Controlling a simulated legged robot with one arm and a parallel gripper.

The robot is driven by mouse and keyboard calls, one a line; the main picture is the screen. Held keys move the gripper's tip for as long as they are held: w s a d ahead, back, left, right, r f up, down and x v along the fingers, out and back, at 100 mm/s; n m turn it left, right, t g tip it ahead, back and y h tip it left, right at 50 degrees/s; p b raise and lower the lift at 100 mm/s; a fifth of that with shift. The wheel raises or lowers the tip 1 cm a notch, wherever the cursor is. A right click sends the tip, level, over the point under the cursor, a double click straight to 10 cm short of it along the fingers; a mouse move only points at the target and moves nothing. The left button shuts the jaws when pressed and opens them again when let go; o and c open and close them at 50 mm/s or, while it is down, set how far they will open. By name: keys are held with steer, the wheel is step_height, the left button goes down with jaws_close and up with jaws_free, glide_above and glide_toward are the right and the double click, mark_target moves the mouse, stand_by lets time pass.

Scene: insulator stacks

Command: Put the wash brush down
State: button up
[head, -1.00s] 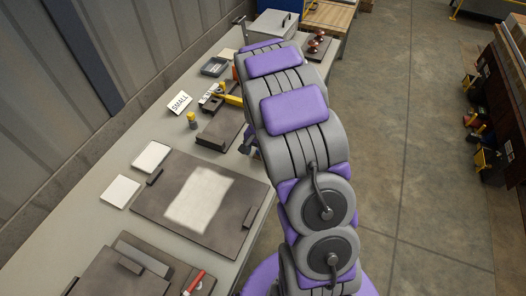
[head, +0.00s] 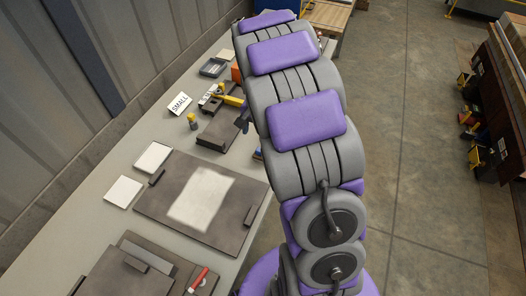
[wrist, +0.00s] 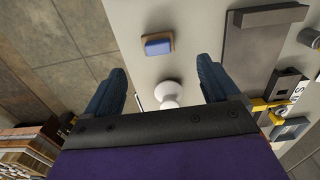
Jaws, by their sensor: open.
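My gripper (wrist: 162,80) is open in the wrist view, its two dark blue fingers wide apart above the grey table (wrist: 200,25). Nothing is clamped between them. A blue block on a tan base (wrist: 158,45) lies on the table beyond the fingertips; I cannot tell whether it is the wash brush. A white rounded piece (wrist: 170,92) shows between the fingers near the palm, partly hidden by it. In the head view my arm hides most of the gripper.
A large dark board with a pale patch (head: 201,200) lies on the table (head: 85,238). A SMALL sign (head: 180,103), a dark block (head: 218,130) and a yellow bar (head: 232,101) are beyond it. A red-handled tool (head: 198,280) is at the near edge.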

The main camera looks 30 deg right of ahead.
steer(key=s+a+r+n, duration=0.3)
steer(key=s+a+r, duration=0.1)
steer(key=s, duration=0.6)
steer(key=s+a+r+n+g, duration=0.1)
steer(key=s+a+r+n, duration=0.2)
steer(key=s, duration=0.8)
steer(key=s+a+r+n, duration=0.4)
steer(key=s+a, duration=0.2)
steer(key=s, duration=0.5)
steer(key=shift+a+r+g, duration=0.25)
steer(key=shift+r+g, duration=0.05)
steer(key=shift+g, duration=0.1)
steer(key=shift+a, duration=0.1)
